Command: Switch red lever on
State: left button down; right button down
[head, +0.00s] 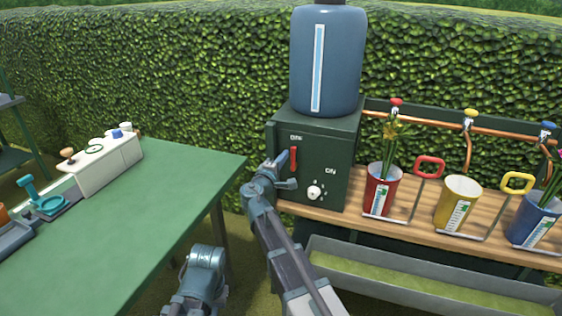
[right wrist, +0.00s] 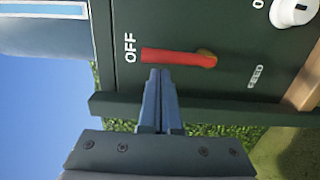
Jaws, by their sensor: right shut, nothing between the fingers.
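The red lever (head: 293,158) is on the front of a dark green box (head: 330,145). In the right wrist view the lever (right wrist: 175,57) points from its brownish pivot towards the printed word OFF. In the head view it stands upright, with its free end up. My right gripper (head: 288,171) is at the lever's left side in the head view. Its fingers (right wrist: 157,76) are shut and empty, with the tips right beside the lever's shaft. I cannot tell whether they touch it. My left gripper does not show; only a grey link of mine is at the bottom.
A blue tank (head: 328,60) stands on the box. A white dial (head: 314,192) is low on its front. Red, yellow and blue buckets (head: 460,203) stand on the wooden bench to the right. A green table (head: 150,210) is at left, and a hedge is behind.

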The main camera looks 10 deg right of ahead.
jog(key=shift+s+d+r+m, duration=0.1)
jog(key=shift+s+d+m, duration=0.25)
jog(key=shift+m, duration=0.45)
jog(key=m, duration=0.1)
jog(key=s+d+m, duration=0.1)
jog(key=m, duration=0.1)
jog(key=shift+d+r+p, duration=0.1)
jog(key=shift+d+p, duration=0.2)
jog(key=shift+p, duration=0.1)
jog(key=s+d+f+m+b, duration=0.1)
jog(key=m, duration=0.3)
jog(key=s+d+f+m+b, duration=0.1)
jog(key=d+f+m, duration=0.1)
jog(key=m, duration=0.2)
jog(key=s+d+f+m+y+b, duration=0.1)
jog(key=m, duration=0.3)
jog(key=shift+d+f+b, duration=0.15)
jog(key=shift+d+b, duration=0.15)
jog(key=shift+d, duration=0.1)
jog(key=shift+f, duration=0.1)
jog(key=shift+s, duration=0.15)
dwell(0.4)
